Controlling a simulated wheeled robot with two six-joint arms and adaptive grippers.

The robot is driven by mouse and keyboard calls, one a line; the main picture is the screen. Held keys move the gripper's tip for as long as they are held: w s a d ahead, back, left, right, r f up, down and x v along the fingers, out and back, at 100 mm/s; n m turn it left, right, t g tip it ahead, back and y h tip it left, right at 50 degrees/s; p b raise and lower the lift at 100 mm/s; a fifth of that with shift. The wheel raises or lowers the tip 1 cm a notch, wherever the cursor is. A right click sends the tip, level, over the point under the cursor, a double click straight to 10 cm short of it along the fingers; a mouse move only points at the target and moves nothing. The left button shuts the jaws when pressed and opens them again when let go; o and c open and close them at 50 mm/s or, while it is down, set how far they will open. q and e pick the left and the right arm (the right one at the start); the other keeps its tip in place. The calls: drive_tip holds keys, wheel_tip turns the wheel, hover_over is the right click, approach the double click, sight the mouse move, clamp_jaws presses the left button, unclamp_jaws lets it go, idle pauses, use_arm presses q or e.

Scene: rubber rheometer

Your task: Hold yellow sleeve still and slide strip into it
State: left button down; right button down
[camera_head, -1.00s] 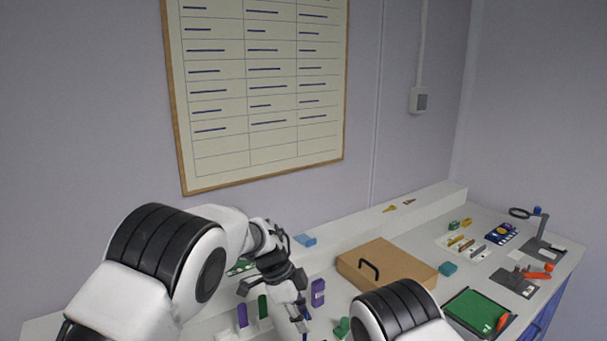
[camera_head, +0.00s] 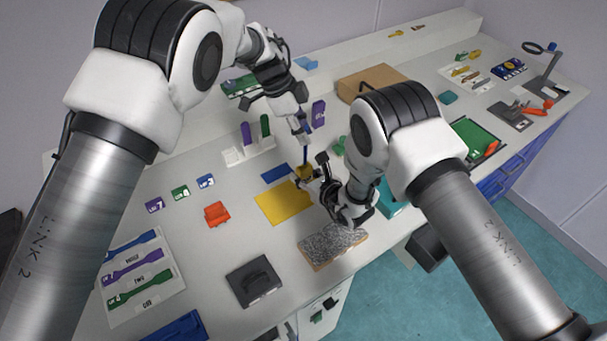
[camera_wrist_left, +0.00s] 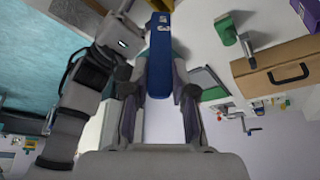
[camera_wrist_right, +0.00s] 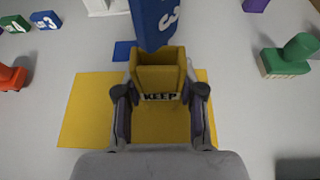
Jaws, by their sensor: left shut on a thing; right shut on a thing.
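My left gripper (camera_head: 301,122) is shut on the blue strip (camera_head: 305,154) and holds it upright, lower end down; the strip also shows between the fingers in the left wrist view (camera_wrist_left: 160,62). My right gripper (camera_wrist_right: 160,98) is shut on the yellow sleeve (camera_wrist_right: 160,120), marked KEEP, with its open mouth upward. In the right wrist view the strip (camera_wrist_right: 156,20), marked 3, has its lower end at the sleeve's mouth, overlapping the far rim. I cannot tell whether its tip is inside. In the head view the sleeve (camera_head: 304,172) is small and partly hidden by my right gripper.
A yellow mat (camera_head: 283,203) and a blue patch (camera_head: 277,173) lie beneath. A white rack (camera_head: 247,151) with purple and green strips stands behind left. A green-handled tool (camera_wrist_right: 290,56) is right of the sleeve, a speckled board (camera_head: 332,246) in front.

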idle(0.4)
use_arm(q)
drive_tip(key=r+m, duration=0.2)
drive_tip(key=r+m+g, duration=0.1)
drive_tip(key=r+m, duration=0.1)
drive_tip(key=r+m+g+y, duration=0.1)
drive_tip(key=m, duration=0.1)
drive_tip(key=shift+s+d+r+m, duration=0.25)
drive_tip(key=shift+r+m, duration=0.15)
use_arm(e)
drive_tip(key=shift+s, duration=0.1)
use_arm(q)
drive_tip(key=shift+w+a+r+m+g, duration=0.15)
drive_tip(key=shift+r+m+g, duration=0.2)
drive_tip(key=shift+m, duration=0.35)
drive_tip(key=shift+w+a+f+m+g+y, duration=0.15)
drive_tip(key=shift+w+f+m+g+y, duration=0.2)
drive_tip(key=shift+w+f+m, duration=0.35)
drive_tip(key=f, duration=0.3)
drive_tip(key=shift+s+f, duration=0.25)
drive_tip(key=shift+s, duration=0.1)
